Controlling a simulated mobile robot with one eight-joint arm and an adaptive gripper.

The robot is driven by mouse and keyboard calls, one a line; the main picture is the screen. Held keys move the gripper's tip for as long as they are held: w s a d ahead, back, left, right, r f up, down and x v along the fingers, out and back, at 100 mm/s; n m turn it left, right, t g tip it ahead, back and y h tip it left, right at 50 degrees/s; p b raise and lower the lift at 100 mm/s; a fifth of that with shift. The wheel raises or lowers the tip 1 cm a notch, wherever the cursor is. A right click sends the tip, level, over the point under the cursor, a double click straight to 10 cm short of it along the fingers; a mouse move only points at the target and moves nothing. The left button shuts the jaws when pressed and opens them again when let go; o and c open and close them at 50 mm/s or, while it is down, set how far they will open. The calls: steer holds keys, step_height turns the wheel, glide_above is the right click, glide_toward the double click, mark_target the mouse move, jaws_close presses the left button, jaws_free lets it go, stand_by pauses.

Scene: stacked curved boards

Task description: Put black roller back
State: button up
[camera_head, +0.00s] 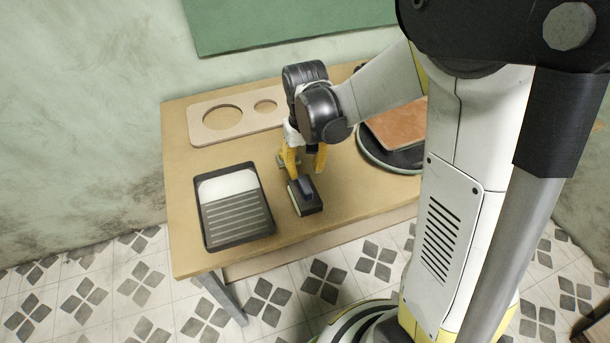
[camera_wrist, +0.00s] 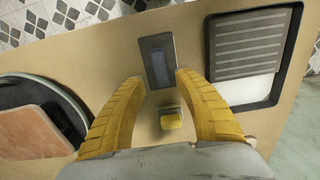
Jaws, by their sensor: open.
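My gripper (camera_head: 306,172) is open, its yellow fingers pointing down over the table; both also show in the wrist view (camera_wrist: 160,78). A black block with a pale side and a blue-grey raised top (camera_head: 308,197) sits at the fingertips; in the wrist view it (camera_wrist: 157,60) lies just beyond and between the tips, not gripped. I cannot tell whether it is the black roller. A small yellow-topped piece (camera_wrist: 171,118) stands between the fingers, nearer the palm. In the head view it is mostly hidden behind a finger. No other roller is clearly seen.
A black-rimmed tray (camera_head: 206,232) with a white part and grey ribs lies left of the block. A wooden board with two round holes (camera_head: 242,120) lies at the back. A round dark tray (camera_head: 372,150) carries a brown board (camera_head: 400,128) at right. The table front is mostly clear.

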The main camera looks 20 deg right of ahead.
mark_target(305, 185)
steer(key=s+r+t+p, duration=0.1)
steer(key=s+r+t, duration=0.6)
steer(key=s+r, duration=0.5)
step_height(305, 185, up, 4)
steer(key=shift+s+r, duration=0.1)
steer(key=shift+s, duration=0.2)
step_height(305, 185, down, 3)
steer(key=b, duration=0.3)
stand_by(0.6)
